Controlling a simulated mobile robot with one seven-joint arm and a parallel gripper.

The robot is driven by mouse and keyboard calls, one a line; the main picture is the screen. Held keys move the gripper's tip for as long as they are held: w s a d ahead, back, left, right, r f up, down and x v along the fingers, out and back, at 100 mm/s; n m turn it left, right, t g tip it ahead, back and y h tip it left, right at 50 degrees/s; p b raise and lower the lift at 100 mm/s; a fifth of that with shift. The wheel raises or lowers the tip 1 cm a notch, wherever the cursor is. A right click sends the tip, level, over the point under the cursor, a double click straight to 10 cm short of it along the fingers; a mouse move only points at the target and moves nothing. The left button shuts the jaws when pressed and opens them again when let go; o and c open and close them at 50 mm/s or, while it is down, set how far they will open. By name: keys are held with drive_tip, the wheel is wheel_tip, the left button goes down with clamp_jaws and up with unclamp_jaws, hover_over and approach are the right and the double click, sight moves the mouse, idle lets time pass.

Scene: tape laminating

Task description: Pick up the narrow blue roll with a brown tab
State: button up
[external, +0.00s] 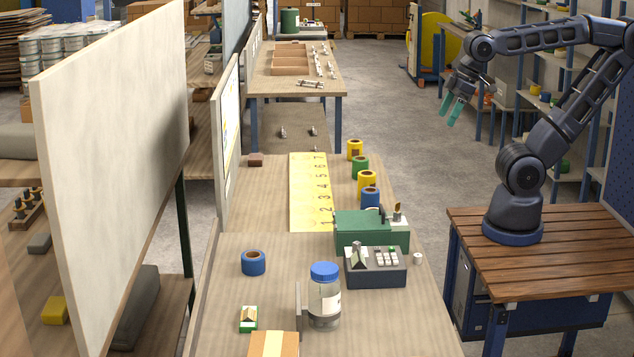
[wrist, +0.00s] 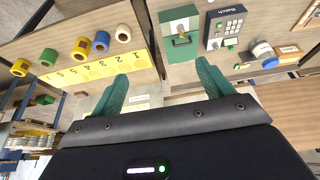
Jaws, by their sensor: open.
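Another blue roll (external: 253,262) lies apart on the left of the bench. I cannot make out a brown tab on any blue roll. My gripper (external: 455,109) is open and empty, raised well right of the bench; its teal fingers (wrist: 161,76) are spread.
Yellow rolls (external: 354,149) and a green roll (external: 360,167) share the row beside a numbered yellow strip (external: 310,190). The green box (external: 365,232), a grey keypad device (external: 376,270) and a blue-lidded jar (external: 324,300) stand nearer. Open floor separates my base from the bench.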

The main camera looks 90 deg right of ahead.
drive_tip(key=shift+w, duration=0.15)
drive_tip(key=m+g+h, duration=0.2)
drive_tip(key=m+h, duration=0.2)
drive_tip(key=m, duration=0.7)
hover_over(253, 255)
drive_tip(key=s+a, duration=0.2)
drive_tip(key=a, duration=0.2)
drive_tip(key=f, duration=2.8)
drive_tip(key=shift+w+d, duration=0.1)
drive_tip(key=shift+d, duration=0.1)
drive_tip(key=shift+w+x, duration=0.15)
drive_tip(key=shift+x, duration=1.15)
drive_tip(key=shift+w+x, duration=0.15)
drive_tip(key=shift+x, duration=1.15)
drive_tip(key=shift+a, duration=0.1)
drive_tip(key=c, duration=1.1)
